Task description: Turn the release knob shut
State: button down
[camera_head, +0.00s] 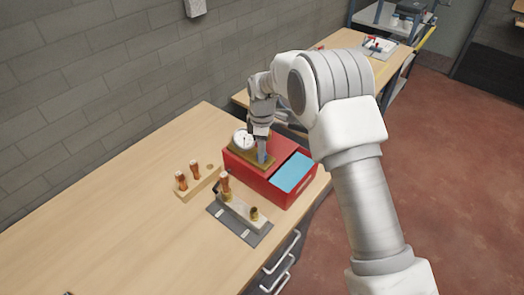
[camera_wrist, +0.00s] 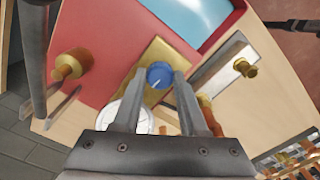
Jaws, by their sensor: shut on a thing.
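The release knob (camera_wrist: 160,74) is a small round blue knob with a white pointer line, on a brass-coloured plate (camera_wrist: 165,50). My gripper (camera_wrist: 160,78) has its two fingers on either side of the knob and is shut on it. In the head view my gripper (camera_head: 262,158) points down onto the same plate (camera_head: 240,149) on top of a red box (camera_head: 293,193). The knob cannot be made out there behind the fingers. A white round gauge (camera_head: 243,139) sits beside the gripper; in the wrist view it is partly hidden by a finger (camera_wrist: 135,117).
The red box has a light blue panel (camera_head: 292,173). A wooden block with copper pieces (camera_head: 196,182) and a grey plate with a metal fixture (camera_head: 240,217) stand nearby. The wooden bench (camera_head: 120,215) is clear at left. A block wall (camera_head: 110,80) rises behind.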

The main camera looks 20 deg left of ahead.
jog(key=m+b, duration=0.2)
jog(key=m, duration=0.2)
jog(key=shift+f, duration=0.1)
jog(key=m+b, duration=0.2)
jog(key=m, duration=0.2)
jog(key=shift+m, duration=0.3)
jog(key=m+b, duration=0.1)
jog(key=m, duration=0.3)
jog(key=shift+m+b, duration=0.3)
jog(key=shift+m, duration=2.2)
jog(key=shift+c, duration=2.2)
grip_release()
jog(key=shift+r, duration=0.25)
